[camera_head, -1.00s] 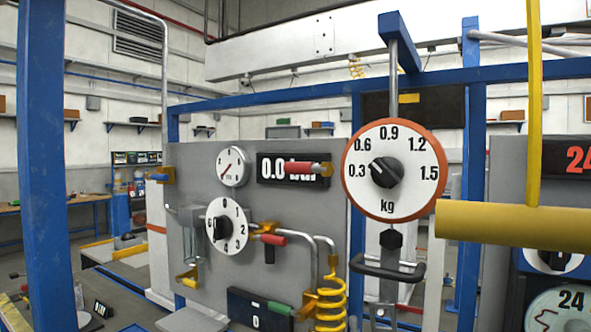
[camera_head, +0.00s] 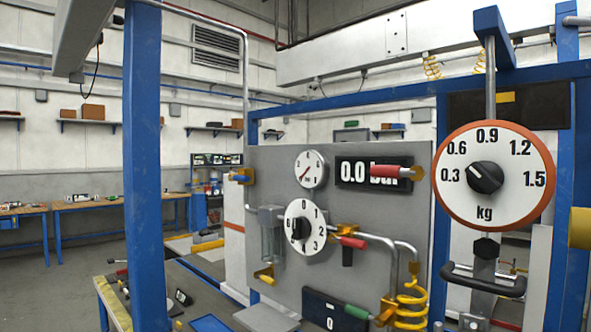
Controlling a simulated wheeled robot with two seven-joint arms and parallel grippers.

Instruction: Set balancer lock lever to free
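The balancer's round white dial (camera_head: 493,212) with an orange rim hangs at the right. It is marked 0.3 to 1.5 kg, and its black knob (camera_head: 485,177) points to the upper left, between 0.3 and 0.6. A black handle (camera_head: 484,284) hangs below it. I see no lock or free label and cannot tell which lever is the balancer lock. Neither gripper is in view.
The grey panel (camera_head: 270,175) carries a small gauge (camera_head: 310,169), a numbered dial (camera_head: 317,224) and a yellow coiled hose (camera_head: 410,302). A blue post (camera_head: 144,170) stands to its left. Workbenches (camera_head: 100,201) line the far left wall, with open floor before them.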

